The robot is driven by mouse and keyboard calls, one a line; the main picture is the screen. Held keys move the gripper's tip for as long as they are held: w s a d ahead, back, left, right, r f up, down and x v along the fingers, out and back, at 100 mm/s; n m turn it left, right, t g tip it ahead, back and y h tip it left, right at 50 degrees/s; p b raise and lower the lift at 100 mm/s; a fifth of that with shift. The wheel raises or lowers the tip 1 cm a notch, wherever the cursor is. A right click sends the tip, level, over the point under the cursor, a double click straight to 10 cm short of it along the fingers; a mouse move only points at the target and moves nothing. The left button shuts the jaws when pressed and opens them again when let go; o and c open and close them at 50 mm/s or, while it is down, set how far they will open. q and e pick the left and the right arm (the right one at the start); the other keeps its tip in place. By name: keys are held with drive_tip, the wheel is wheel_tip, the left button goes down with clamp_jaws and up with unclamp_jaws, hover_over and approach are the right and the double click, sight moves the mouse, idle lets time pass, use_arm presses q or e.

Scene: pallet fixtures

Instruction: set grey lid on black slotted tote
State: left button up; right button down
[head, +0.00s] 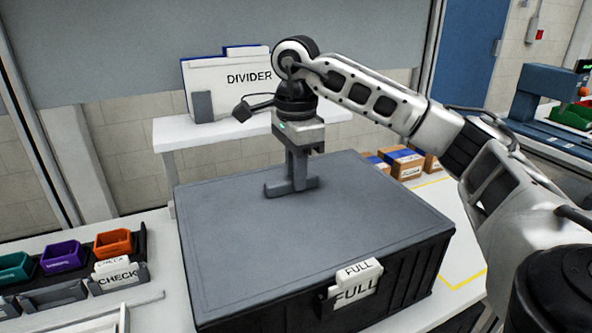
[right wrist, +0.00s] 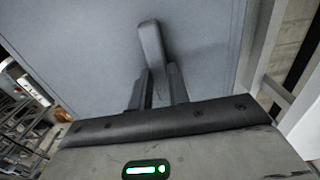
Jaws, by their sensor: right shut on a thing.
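The grey lid (head: 350,220) lies flat over the top of the black slotted tote (head: 405,277), its edges looking lined up with the tote's walls. I cannot tell whether it is fully seated all round. My right gripper (head: 298,178) points down at the lid's middle and is shut on the lid's handle (head: 279,190). In the right wrist view, the handle (right wrist: 150,42) stands between the two fingers (right wrist: 158,88), with the lid's flat surface (right wrist: 85,50) around it. My left gripper is not in view.
FULL cards (head: 355,282) sit in a holder on the tote's front. Coloured bins (head: 63,256) and a CHECK card (head: 118,276) stand at left. A DIVIDER holder (head: 230,85) stands on a white shelf behind. Cardboard boxes (head: 403,163) are behind right. Yellow tape (head: 466,281) marks the table.

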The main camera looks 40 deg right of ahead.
drive_tip(key=c, duration=1.3)
unclamp_jaws()
drive_tip(key=shift+o, duration=0.2)
use_arm(q)
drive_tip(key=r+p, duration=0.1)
drive_tip(key=p, duration=0.2)
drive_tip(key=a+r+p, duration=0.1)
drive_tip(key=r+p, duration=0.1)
drive_tip(key=p, duration=0.1)
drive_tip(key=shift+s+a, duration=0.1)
use_arm(e)
wheel_tip(320, 180, up, 16)
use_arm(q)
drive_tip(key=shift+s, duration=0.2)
